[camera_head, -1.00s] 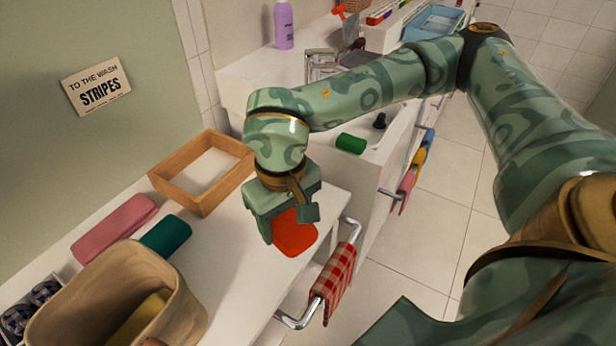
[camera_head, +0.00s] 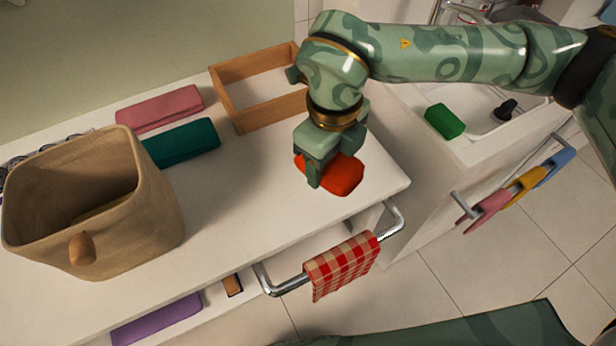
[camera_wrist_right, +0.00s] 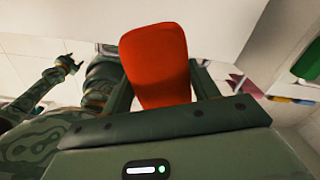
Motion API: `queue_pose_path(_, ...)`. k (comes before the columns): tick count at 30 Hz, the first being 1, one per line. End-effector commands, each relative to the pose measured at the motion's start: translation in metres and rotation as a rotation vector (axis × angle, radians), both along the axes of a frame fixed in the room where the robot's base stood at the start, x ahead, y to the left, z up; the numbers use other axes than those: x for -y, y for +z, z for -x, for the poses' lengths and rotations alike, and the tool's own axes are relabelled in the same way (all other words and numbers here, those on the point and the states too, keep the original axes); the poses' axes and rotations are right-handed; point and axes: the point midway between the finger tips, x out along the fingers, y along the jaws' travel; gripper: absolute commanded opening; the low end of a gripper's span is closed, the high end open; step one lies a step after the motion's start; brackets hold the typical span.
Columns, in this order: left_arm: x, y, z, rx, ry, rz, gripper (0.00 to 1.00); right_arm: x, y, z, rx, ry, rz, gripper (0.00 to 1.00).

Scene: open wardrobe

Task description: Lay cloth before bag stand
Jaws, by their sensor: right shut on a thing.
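My right gripper (camera_head: 322,168) is shut on a red folded cloth (camera_head: 344,176), over the right end of the white counter top (camera_head: 250,210). The cloth (camera_wrist_right: 155,65) stands between both fingers in the right wrist view; whether it touches the counter is unclear. A tan bag-like container (camera_head: 115,225) with an open top stands at the counter's left. No separate stand is clear to me. My left gripper (camera_wrist_right: 62,70) shows small at the left of the right wrist view; its jaws are too small to read.
A wooden open tray (camera_head: 240,115), a dark green folded cloth (camera_head: 182,143) and a pink one (camera_head: 160,107) lie along the back. A red checked towel (camera_head: 342,264) hangs on the front rail (camera_head: 283,287). Free counter lies between the bag and my right gripper.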

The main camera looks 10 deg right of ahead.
Motion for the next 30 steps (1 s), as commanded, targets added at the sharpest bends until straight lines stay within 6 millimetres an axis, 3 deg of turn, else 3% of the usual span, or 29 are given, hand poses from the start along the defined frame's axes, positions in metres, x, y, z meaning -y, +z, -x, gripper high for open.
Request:
queue_pose_path(3,-0.001,-0.008,0.003,-0.008,-0.001,-0.002,0.55,-0.014,-0.009,-0.001,-0.007,-0.223,-0.008,0.47)
queue_pose_path(8,0.0,-0.012,0.005,-0.01,-0.001,0.0,0.55,-0.018,-0.013,-0.004,-0.009,-0.377,-0.01,0.47)
queue_pose_path(11,0.0,-0.016,0.006,-0.015,-0.001,0.0,0.55,-0.006,-0.022,-0.015,-0.009,-0.4,-0.011,0.47)
queue_pose_path(19,0.004,-0.036,0.014,-0.034,-0.002,0.006,0.55,0.051,-0.06,-0.065,-0.012,-0.399,-0.01,0.47)
queue_pose_path(24,0.006,-0.045,0.018,-0.043,-0.002,0.008,0.55,0.066,-0.087,-0.079,-0.011,-0.394,-0.011,0.47)
queue_pose_path(30,0.005,-0.048,0.019,-0.046,-0.002,0.008,0.55,0.073,-0.096,-0.086,-0.008,-0.393,-0.01,0.47)
